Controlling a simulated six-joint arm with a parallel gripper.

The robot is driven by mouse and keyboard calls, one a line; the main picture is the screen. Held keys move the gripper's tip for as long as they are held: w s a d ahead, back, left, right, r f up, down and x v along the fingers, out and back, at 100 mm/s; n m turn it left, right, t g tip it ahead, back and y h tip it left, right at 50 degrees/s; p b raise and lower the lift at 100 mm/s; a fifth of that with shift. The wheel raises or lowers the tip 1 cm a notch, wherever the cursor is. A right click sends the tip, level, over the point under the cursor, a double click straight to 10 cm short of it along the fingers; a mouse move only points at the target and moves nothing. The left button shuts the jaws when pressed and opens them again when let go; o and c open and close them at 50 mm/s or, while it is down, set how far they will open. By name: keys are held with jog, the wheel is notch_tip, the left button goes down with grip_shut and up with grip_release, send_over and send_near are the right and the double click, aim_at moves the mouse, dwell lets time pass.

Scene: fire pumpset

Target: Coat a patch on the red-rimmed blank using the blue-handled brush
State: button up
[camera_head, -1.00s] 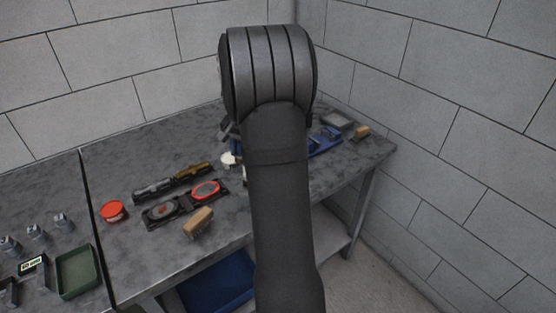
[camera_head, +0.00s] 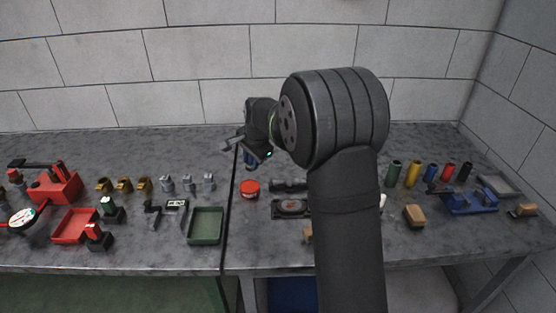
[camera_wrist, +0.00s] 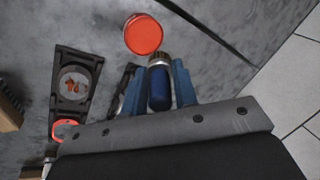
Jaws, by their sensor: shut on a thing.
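My gripper (camera_head: 251,156) hangs over the bench near the red tin, shut on the blue-handled brush (camera_wrist: 159,84). The red-rimmed blank (camera_wrist: 65,129) shows only partly at the lower left of the wrist view, cut off by my gripper body. In the head view my arm hides it.
A dark plate with a grey disc (camera_wrist: 74,83) lies left of the brush. A green tray (camera_head: 206,226) stands left of the bench seam. Several coloured cylinders (camera_head: 412,174), a blue fixture (camera_head: 470,203) and a wooden block (camera_head: 414,216) are at right.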

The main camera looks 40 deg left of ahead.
jog(key=shift+s+a+f, duration=0.1)
jog(key=shift+s+a, duration=0.1)
jog(key=shift+s, duration=0.05)
jog(key=shift+f, duration=2.95)
jog(key=shift+f, duration=0.7)
jog(key=shift+r, duration=0.1)
jog(key=shift+r, duration=3.5)
